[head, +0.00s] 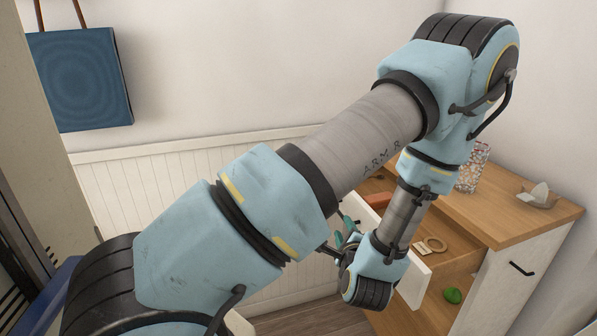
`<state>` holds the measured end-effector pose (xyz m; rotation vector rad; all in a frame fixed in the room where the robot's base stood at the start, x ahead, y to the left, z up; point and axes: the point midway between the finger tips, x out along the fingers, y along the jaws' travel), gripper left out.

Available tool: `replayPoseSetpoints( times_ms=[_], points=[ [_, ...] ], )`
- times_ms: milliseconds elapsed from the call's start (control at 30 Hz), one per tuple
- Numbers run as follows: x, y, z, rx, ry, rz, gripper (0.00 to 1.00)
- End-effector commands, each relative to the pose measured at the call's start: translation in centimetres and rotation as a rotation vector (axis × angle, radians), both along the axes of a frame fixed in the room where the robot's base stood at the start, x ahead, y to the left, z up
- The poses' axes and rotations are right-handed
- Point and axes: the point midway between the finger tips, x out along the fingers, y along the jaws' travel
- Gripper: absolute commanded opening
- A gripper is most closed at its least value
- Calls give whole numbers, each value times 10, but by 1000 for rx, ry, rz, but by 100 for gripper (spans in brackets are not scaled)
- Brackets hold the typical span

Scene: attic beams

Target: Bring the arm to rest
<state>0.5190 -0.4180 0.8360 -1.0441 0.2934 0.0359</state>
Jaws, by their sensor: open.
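My blue and grey arm crosses the head view from lower left to upper right, then bends down over the cabinet. My gripper (347,238) is at the arm's lower end, left of the open drawer (415,287). Its teal fingers show only in part behind the arm links. The jaws are open, and I see nothing held between them. The wooden-topped white cabinet (540,217) is at the right, with the drawer pulled out.
A patterned glass (472,168) and a small tan holder (538,196) stand on the cabinet top. A blue bag (80,80) hangs at upper left. White wainscoting (130,180) lines the wall behind my arm.

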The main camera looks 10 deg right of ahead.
Motion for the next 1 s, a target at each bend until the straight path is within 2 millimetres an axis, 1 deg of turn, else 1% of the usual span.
replayPoseSetpoints(
  times_ms=[67, 167, 233, 333, 433, 467, 567, 600, 667, 700, 800, 900, 1000],
  points=[
    [13, 9, 1, -109, 85, 62, 44],
    [29, 24, 2, -331, 257, 184, 44],
    [38, 37, 6, -509, 391, 290, 44],
    [43, 58, 17, -743, 567, 456, 44],
    [41, 85, 34, -940, 713, 637, 44],
    [38, 94, 40, -991, 752, 693, 44],
    [25, 130, 62, -1139, 851, 900, 44],
    [18, 145, 71, -1187, 879, 988, 44],
    [4, 169, 84, -1244, 904, 1119, 44],
    [-6, 184, 92, -1273, 912, 1207, 44],
    [-28, 218, 108, -1321, 903, 1394, 44],
    [-47, 241, 119, -1344, 877, 1531, 44],
    [-57, 253, 124, -1352, 859, 1605, 44]
  ],
)
